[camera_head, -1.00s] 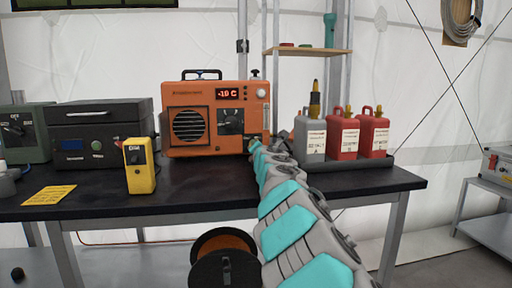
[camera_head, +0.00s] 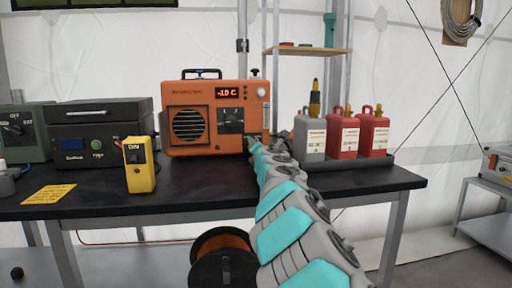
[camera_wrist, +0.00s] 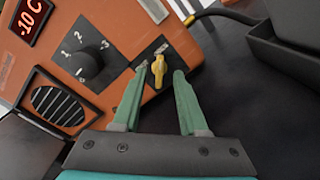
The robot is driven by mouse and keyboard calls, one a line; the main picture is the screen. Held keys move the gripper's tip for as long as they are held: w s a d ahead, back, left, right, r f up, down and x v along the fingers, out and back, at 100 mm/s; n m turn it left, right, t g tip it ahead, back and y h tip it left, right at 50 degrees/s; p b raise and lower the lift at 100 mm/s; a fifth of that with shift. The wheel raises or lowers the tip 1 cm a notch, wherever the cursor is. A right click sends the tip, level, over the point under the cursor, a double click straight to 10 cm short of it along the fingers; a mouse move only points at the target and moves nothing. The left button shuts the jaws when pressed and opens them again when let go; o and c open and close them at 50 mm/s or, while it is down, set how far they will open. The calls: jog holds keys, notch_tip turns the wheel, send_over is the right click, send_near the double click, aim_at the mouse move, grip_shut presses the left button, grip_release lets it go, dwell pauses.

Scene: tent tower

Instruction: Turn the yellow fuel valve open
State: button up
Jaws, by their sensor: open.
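The yellow fuel valve (camera_wrist: 159,68) is a small lever on a dark plate at the lower corner of the orange heater (camera_head: 188,92). In the wrist view my gripper (camera_wrist: 160,76) is open, with its two green fingers on either side of the valve. The fingertips are close to it; I cannot tell whether either touches. In the head view my arm hides the valve, and the gripper end (camera_head: 254,143) is at the heater's lower right.
The heater has a black dial (camera_wrist: 88,64) and a display reading -10 C. A grey tray (camera_head: 350,163) with one grey and two red jugs stands right. A yellow box device (camera_head: 140,166) stands left on the dark table (camera_head: 210,193).

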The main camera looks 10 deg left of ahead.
jog(key=shift+b+v, duration=0.65)
jog(key=shift+v, duration=2.75)
jog(key=shift+r, duration=0.1)
